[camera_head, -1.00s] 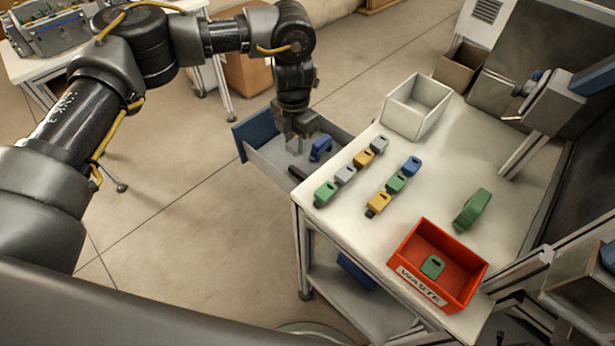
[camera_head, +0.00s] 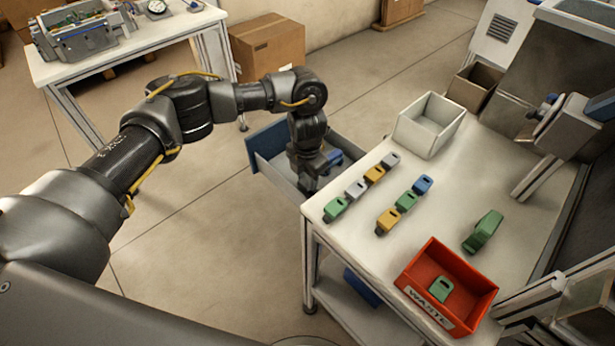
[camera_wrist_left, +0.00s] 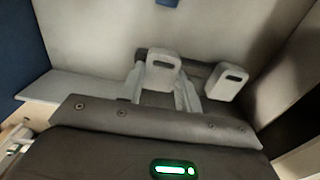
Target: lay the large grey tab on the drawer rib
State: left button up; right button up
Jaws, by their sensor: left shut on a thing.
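My left gripper (camera_head: 308,188) reaches down into the open drawer (camera_head: 264,143), which has a blue front and pale grey walls. In the left wrist view, the gripper's fingers (camera_wrist_left: 161,90) are shut on a grey tab (camera_wrist_left: 162,70) with a slot near its top. A second grey tab (camera_wrist_left: 227,82) stands just to its right, apart from the fingers. A pale raised strip (camera_wrist_left: 80,89), possibly the drawer rib, runs left of the fingers. I cannot tell whether the held tab touches anything below. The head view hides the held tab behind the gripper. My right gripper is not in view.
A blue tab (camera_head: 332,160) is in the drawer near the gripper. The table beside the drawer (camera_head: 340,235) bears several coloured tabs, a larger green piece (camera_head: 483,230), a white bin (camera_head: 428,125) and a red waste bin (camera_head: 455,305). A cardboard box (camera_head: 268,48) stands behind.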

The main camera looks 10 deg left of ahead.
aim_at(307, 180)
pick_arm(q)
jog(key=shift+f, duration=0.15)
jog(key=o, duration=0.9)
jog(key=shift+o, duration=0.2)
jog(key=shift+r, duration=0.25)
notch_tip(307, 180, up, 12)
jog(key=shift+f, duration=0.1)
